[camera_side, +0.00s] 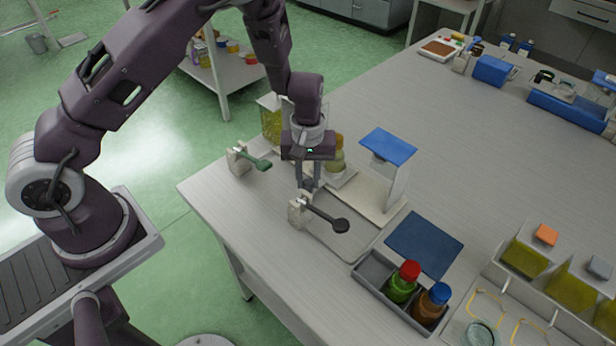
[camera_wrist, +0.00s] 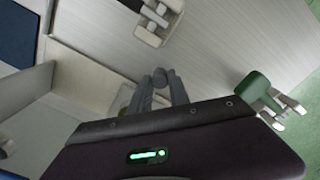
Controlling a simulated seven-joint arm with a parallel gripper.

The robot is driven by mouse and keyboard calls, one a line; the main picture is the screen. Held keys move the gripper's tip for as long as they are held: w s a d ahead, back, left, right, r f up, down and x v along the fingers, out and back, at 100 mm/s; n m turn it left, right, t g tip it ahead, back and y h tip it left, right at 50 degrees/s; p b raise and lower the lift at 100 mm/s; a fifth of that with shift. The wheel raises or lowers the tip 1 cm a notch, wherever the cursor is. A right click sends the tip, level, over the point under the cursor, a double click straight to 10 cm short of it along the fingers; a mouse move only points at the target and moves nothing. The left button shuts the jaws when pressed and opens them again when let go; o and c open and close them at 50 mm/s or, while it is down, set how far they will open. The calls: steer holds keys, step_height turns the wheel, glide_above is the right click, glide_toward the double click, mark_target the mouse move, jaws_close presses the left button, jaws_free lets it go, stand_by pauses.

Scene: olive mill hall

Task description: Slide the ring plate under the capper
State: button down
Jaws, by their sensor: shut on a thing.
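My gripper (camera_side: 309,188) is low over the near left part of the table, left of the capper. The capper (camera_side: 396,185) has a blue top, a white upright and a pale base. A pale plate (camera_side: 342,181), probably the ring plate, lies between gripper and capper under a yellowish jar (camera_side: 338,157). The gripper partly covers both, and I cannot make out a ring.
A grey tray (camera_side: 372,270) with red-capped and blue-capped bottles and a dark blue mat (camera_side: 424,245) are at the front right. The table's middle (camera_side: 460,150) is clear.

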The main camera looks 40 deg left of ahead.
steer(key=d, duration=1.2)
steer(key=shift+d, duration=0.3)
steer(key=c, duration=1.2)
jaws_free()
steer(key=shift+d, duration=0.1)
steer(key=shift+c, duration=0.2)
step_height(320, 180, up, 7)
